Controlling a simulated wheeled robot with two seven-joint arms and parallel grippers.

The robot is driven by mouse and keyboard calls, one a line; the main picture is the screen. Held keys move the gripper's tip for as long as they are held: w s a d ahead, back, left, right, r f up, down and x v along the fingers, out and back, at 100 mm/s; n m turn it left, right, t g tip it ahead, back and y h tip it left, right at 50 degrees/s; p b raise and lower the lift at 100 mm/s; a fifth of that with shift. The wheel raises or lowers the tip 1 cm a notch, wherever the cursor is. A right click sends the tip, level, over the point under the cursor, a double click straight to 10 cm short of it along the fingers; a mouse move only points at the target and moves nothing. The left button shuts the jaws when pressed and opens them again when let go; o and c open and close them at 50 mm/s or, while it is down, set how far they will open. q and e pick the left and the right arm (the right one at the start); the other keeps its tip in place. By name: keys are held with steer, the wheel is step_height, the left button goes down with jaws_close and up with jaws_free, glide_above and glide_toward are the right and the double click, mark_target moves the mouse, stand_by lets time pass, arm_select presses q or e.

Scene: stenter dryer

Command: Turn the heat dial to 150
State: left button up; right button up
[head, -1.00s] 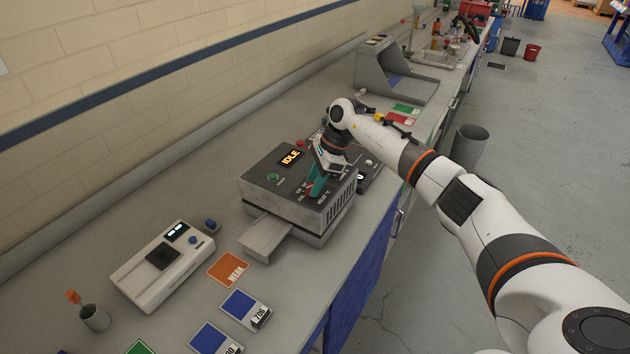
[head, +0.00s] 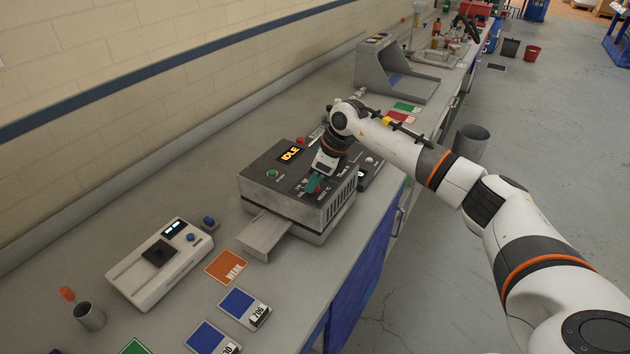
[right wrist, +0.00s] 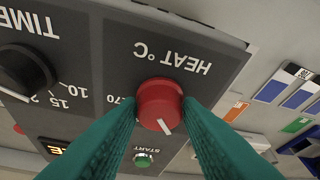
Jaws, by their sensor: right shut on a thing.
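The stenter dryer (head: 330,212) is a dark-topped box on the bench, with an amber IDLE display (head: 291,154). In the right wrist view, the red heat dial (right wrist: 160,98) sits under the upside-down label HEAT °C. Its white pointer mark points down and slightly right in that picture. A number that seems to be 170 is printed left of the dial; the other scale marks are hidden. My right gripper (right wrist: 163,108) has its teal fingers on either side of the dial, shut on it. In the head view, the gripper (head: 314,184) largely hides the dial. My left gripper is not in view.
A black time knob (right wrist: 22,72) stands beside the heat dial, and a green start button (right wrist: 143,159) is nearby. A metal tray (head: 264,236) sticks out of the dryer's front. A white meter (head: 160,262) and sample cards (head: 227,268) lie on the bench.

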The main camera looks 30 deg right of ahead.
steer(key=m+h+b, duration=0.1)
steer(key=m, duration=0.1)
steer(key=m+t+h+b, duration=0.1)
steer(key=m, duration=0.2)
steer(key=shift+a+m+b, duration=0.1)
steer(key=shift+m+b, duration=0.2)
steer(key=m+b, duration=0.1)
steer(key=m, duration=0.1)
steer(key=m+h+b, duration=0.1)
steer(key=m, duration=0.1)
steer(key=shift+a+h+b, duration=0.15)
steer(key=shift+h+b, duration=0.15)
steer(key=shift+m+h+b, duration=0.4)
steer(key=shift+m+b, duration=0.2)
steer(key=shift+m, duration=0.5)
steer(key=shift+r, duration=0.1)
steer(key=o, duration=1)
steer(key=shift+c, duration=0.2)
steer(key=shift+s, duration=0.1)
